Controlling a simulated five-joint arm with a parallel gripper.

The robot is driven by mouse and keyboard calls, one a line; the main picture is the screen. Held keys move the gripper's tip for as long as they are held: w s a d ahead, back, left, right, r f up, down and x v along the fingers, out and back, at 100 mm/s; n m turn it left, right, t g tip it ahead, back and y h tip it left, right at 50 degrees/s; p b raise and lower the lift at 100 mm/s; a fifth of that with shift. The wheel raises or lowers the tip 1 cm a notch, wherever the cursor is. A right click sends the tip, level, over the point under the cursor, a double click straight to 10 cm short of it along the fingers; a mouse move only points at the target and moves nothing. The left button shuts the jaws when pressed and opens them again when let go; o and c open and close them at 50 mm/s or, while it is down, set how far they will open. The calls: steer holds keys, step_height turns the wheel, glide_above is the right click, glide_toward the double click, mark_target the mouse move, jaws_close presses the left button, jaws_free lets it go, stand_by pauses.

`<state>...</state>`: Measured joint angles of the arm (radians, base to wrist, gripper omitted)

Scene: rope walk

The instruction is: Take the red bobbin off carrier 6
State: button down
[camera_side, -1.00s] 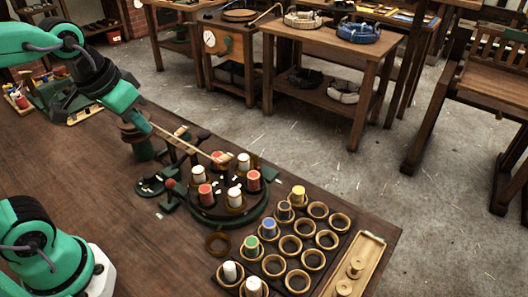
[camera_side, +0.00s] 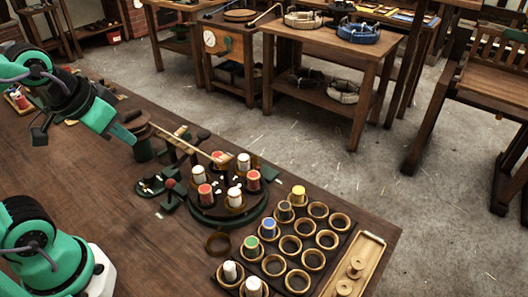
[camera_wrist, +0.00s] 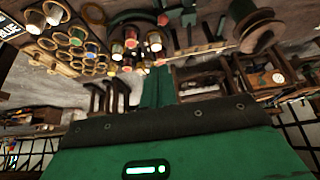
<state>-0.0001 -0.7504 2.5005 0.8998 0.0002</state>
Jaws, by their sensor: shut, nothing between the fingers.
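A round dark braiding carousel (camera_side: 228,218) stands on the bench and bears several bobbins. Red bobbins stand on it at the front left (camera_side: 205,194), at the right (camera_side: 253,180) and at the back (camera_side: 219,157), the last partly behind a wooden arm. White bobbins (camera_side: 235,196) stand between them. I cannot read carrier numbers, so I cannot tell which red one is on carrier 6. My gripper (camera_side: 131,139) is shut and empty, left of the carousel and apart from it, beside a dark wooden spool. The wrist view shows my green fingers (camera_wrist: 158,88) and the bobbins (camera_wrist: 131,40) upside down.
A dark rack with ring-shaped holders (camera_side: 327,239) stands right of the carousel; several rings are empty, others hold coloured or white bobbins. A pale wooden tray (camera_side: 372,248) lies beyond it. A long pale wooden arm (camera_side: 185,143) reaches over the carousel's back. The left bench top is mostly clear.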

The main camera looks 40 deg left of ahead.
steer(key=c, duration=1)
jaws_free()
steer(key=shift+w, duration=0.1)
steer(key=m+g, duration=0.5)
steer(key=m, duration=2.4)
glide_above(254, 174)
steer(key=f, duration=1)
steer(key=shift+s+a, duration=0.3)
steer(key=shift+a, duration=0.1)
steer(key=shift+w+d+f+m+g, duration=0.3)
steer(key=shift+d+f+m, duration=0.1)
steer(key=shift+f+m, duration=0.25)
